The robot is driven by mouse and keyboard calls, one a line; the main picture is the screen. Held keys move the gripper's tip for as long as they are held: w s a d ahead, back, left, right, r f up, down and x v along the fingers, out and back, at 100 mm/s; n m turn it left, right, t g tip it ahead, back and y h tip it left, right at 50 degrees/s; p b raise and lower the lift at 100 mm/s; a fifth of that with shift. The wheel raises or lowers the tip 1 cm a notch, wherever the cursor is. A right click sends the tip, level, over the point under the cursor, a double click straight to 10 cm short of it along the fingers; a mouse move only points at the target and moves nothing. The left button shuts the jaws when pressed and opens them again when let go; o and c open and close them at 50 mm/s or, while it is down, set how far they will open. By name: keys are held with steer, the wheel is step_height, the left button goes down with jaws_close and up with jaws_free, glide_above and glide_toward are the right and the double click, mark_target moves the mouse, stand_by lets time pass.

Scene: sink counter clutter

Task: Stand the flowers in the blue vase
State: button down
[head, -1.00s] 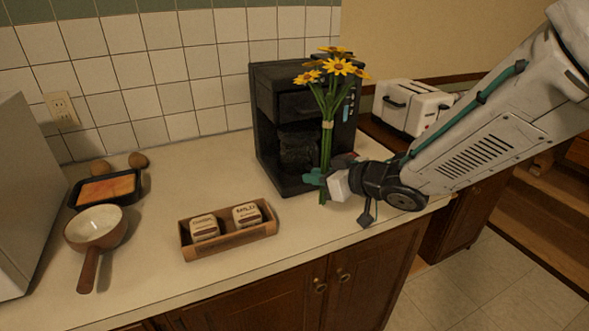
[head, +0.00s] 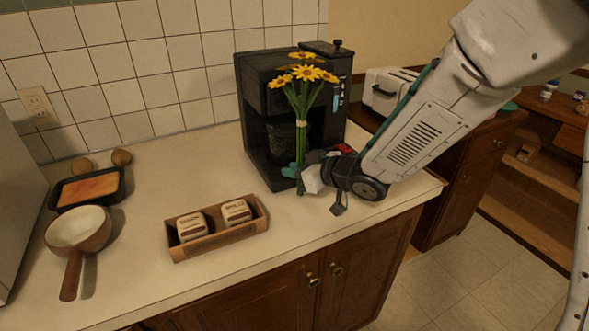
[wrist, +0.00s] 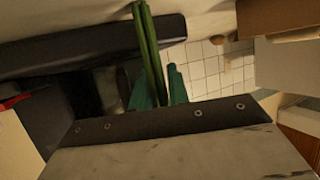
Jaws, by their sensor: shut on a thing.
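The flowers (head: 303,92) are a bunch of yellow blooms on long green stems, tied with a pale band. They stand upright in front of the black coffee maker, held above the counter or close to it; I cannot tell whether the stem ends touch. My gripper (head: 296,171) is shut on the lower stems, with its teal fingertips around them. In the wrist view the green stems (wrist: 150,50) run up between the teal fingers (wrist: 160,90). No blue vase can be made out in either view.
The coffee maker (head: 262,115) stands right behind the flowers. A wooden box (head: 215,243) with two labelled jars lies left of my gripper. A saucepan (head: 78,232) and a dark tray (head: 62,207) are at the left. A toaster (head: 385,92) stands behind my arm. Bare counter lies between.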

steer(key=c, duration=1.6)
jaws_free()
steer(key=shift+f, duration=0.15)
